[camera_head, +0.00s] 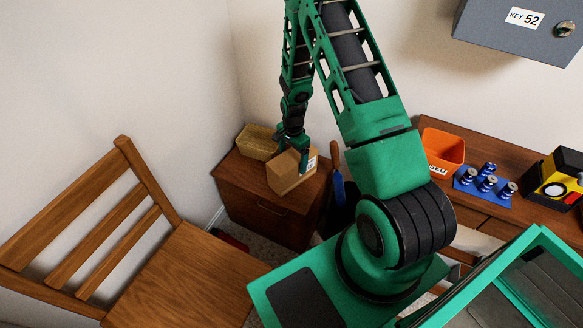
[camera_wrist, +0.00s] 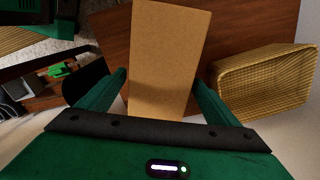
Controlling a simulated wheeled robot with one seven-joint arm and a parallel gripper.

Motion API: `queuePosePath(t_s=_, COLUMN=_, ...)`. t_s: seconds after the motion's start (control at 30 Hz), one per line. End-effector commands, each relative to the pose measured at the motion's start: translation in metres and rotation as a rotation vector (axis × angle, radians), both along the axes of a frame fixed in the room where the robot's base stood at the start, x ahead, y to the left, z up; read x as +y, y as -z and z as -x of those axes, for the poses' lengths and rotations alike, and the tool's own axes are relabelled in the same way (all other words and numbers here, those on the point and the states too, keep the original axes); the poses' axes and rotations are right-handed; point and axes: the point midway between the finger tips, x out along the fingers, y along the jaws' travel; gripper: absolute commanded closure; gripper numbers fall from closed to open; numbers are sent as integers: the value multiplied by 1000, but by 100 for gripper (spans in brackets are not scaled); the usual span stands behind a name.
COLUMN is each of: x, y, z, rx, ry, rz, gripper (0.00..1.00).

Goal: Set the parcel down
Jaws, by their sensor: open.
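The parcel, a brown cardboard box (camera_head: 284,178) with a white label on one side, appears to rest on top of a small dark-wood cabinet (camera_head: 262,217). My gripper (camera_head: 293,152) is at the parcel, reaching down from above. In the wrist view, the parcel (camera_wrist: 165,50) lies between the two green fingers of my open gripper (camera_wrist: 161,82). The fingers stand on either side of it; whether either one touches it is hard to tell. The parcel's underside is hidden.
A yellow woven basket (camera_head: 257,142) stands on the cabinet close to the parcel, also in the wrist view (camera_wrist: 262,85). A wooden chair (camera_head: 150,235) stands left. A desk at right holds an orange bin (camera_head: 443,150) and cans on a blue mat (camera_head: 485,184).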

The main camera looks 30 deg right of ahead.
Motion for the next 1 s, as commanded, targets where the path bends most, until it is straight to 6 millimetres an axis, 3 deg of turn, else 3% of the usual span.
queuePosePath(t_s=0.2, x=0, y=-28, z=0, rx=-1, ry=0, rz=0, gripper=15)
queuePosePath(t_s=0.6, x=-3, y=-50, z=2, rx=-1, ry=-16, rz=5, gripper=15)
queuePosePath(t_s=0.77, x=-17, y=-100, z=12, rx=-2, ry=-88, rz=27, gripper=15)
queuePosePath(t_s=1.0, x=-40, y=-198, z=52, rx=11, ry=-239, rz=61, gripper=15)
